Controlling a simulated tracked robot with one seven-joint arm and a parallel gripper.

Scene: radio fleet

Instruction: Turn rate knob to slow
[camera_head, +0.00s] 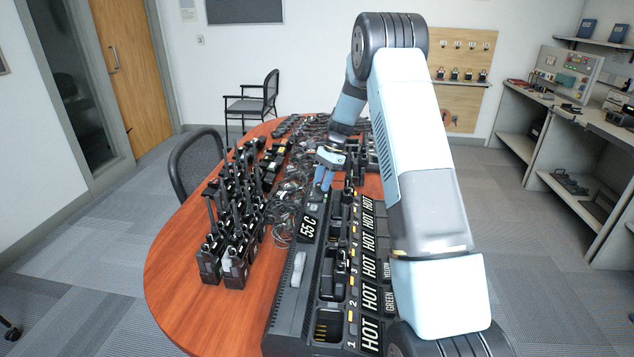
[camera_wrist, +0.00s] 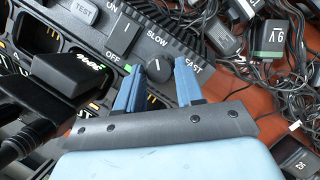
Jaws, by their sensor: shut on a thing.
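The rate knob (camera_wrist: 158,69) is a small dark round knob on the grey control panel of the long charger, seen in the wrist view. The word SLOW (camera_wrist: 157,38) is printed above it and FAST (camera_wrist: 193,71) to its right. A short pale mark shows on the knob, but which setting it points at is hard to tell. My gripper (camera_wrist: 160,67) has its two blue fingers shut on the knob, one on each side. In the head view my gripper (camera_head: 324,180) is at the far end of the charger (camera_head: 288,307), and the knob is hidden there.
Next to the knob are an ON/OFF switch (camera_wrist: 126,37) and a TEST button (camera_wrist: 84,11). Black radios (camera_head: 235,262) stand left of the charger on the red-brown table (camera_head: 180,258). Tangled cables and adapters lie near my gripper. Charger bays have HOT labels.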

